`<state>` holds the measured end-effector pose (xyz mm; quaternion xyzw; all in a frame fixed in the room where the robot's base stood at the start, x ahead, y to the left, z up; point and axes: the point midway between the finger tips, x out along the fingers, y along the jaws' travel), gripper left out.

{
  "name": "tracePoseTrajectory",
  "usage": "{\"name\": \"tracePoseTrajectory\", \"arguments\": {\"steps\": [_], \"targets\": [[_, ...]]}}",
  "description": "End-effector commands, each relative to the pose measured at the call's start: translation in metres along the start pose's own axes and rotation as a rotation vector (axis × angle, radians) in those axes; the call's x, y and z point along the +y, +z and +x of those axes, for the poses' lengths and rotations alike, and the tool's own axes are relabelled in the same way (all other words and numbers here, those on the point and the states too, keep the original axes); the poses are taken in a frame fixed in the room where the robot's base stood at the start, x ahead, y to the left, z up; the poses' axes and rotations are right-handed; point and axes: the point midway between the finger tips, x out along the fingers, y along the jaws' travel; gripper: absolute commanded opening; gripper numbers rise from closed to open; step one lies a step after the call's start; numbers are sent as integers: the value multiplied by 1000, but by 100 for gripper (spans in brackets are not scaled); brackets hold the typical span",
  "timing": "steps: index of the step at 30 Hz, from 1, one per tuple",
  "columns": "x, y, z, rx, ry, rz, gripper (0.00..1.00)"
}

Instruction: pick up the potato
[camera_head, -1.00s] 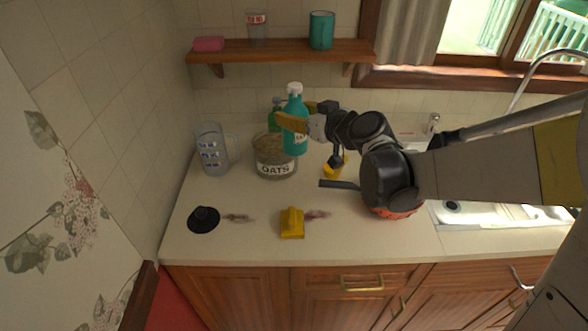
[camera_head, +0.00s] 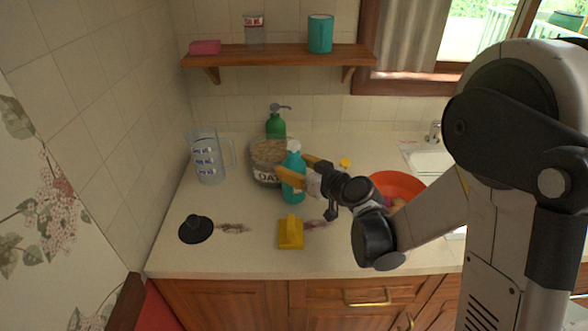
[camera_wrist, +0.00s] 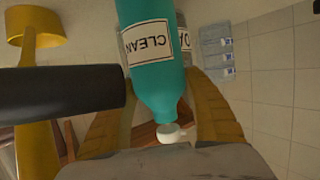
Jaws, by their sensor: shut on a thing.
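My gripper (camera_head: 298,170) has its yellow fingers around a teal bottle (camera_head: 292,190) with a white cap, above or on the counter left of the red pan. In the wrist view the bottle (camera_wrist: 156,75), labelled CLEAN, sits between the two fingers. The bottle is upright; I cannot tell whether its base touches the counter. A brownish rounded item (camera_head: 397,203), possibly the potato, lies in the red pan (camera_head: 400,182), partly hidden by my arm. The potato is not clearly seen in the wrist view.
The oats jar (camera_head: 266,162) stands just behind the bottle, with a green pump bottle (camera_head: 275,125) behind it. A clear measuring jug (camera_head: 208,160) is at left. A black plunger-like item (camera_head: 196,229) and a yellow item (camera_head: 290,234) are in front.

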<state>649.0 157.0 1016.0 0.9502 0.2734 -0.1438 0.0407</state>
Motion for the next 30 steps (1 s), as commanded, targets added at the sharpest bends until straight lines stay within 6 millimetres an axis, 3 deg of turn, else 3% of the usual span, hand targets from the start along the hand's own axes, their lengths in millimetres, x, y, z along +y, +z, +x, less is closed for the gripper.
{"name": "tracePoseTrajectory", "arguments": {"steps": [8,9,10,22,30], "targets": [[0,3,1,1,0,0,17],[0,2,0,0,0,0,70],[0,1,0,0,0,0,79],[0,-4,-2,0,0,0,79],[2,10,-56,0,4,2,79]]}}
